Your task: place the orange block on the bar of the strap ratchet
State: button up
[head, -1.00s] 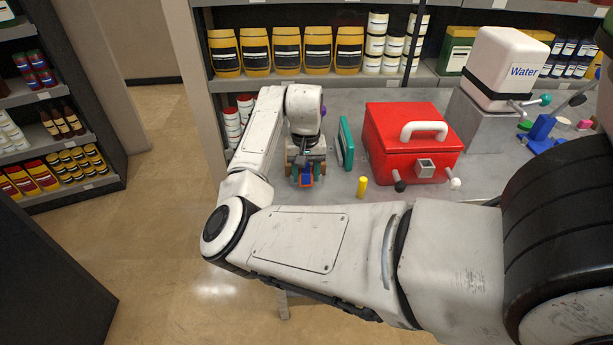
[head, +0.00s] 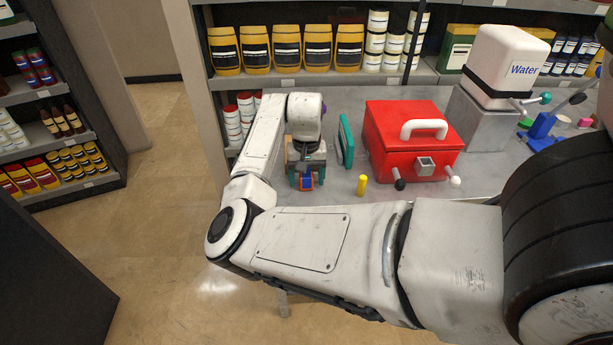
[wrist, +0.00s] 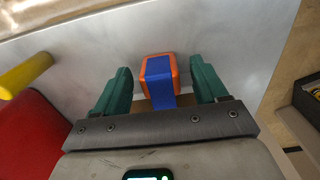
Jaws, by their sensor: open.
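The orange block (head: 308,187) lies near the table's front edge, below my gripper in the head view. In the wrist view the block (wrist: 173,59) shows orange edges around a blue face or band. My gripper (wrist: 160,82) is open, with one green finger on each side of the block and visible gaps between. In the head view my gripper (head: 305,169) partly covers the block. I cannot clearly identify the strap ratchet or its bar; a blue part (head: 541,128) stands at the table's right side, partly hidden by my body.
A green panel (head: 346,141) stands upright just right of my gripper. A yellow cylinder (head: 362,185) stands near the front edge. A red box (head: 410,145) with a white handle is further right. A white Water container (head: 503,60) sits on a grey stand (head: 483,122).

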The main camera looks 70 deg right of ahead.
notch_tip(320, 180, up, 12)
jog(key=b, duration=0.1)
jog(key=n+h, duration=0.2)
jog(key=h, duration=0.2)
send_over(306, 175)
jog(key=s+a, duration=0.1)
jog(key=s, duration=0.1)
notch_tip(306, 175, down, 5)
jog(key=a+f+n, duration=0.6)
jog(key=a+f, duration=0.3)
jog(key=a, duration=0.2)
jog(key=s+a+f+n+y, duration=0.2)
jog(key=s+a+f, duration=0.2)
jog(key=a, duration=0.6)
jog(key=s+a+f+n+t+y, duration=0.1)
jog(key=s+a+f+n, duration=0.2)
jog(key=s+a, duration=0.3)
jog(key=a, duration=0.4)
jog(key=shift+f+y, duration=0.35)
jog(key=shift+y, duration=0.05)
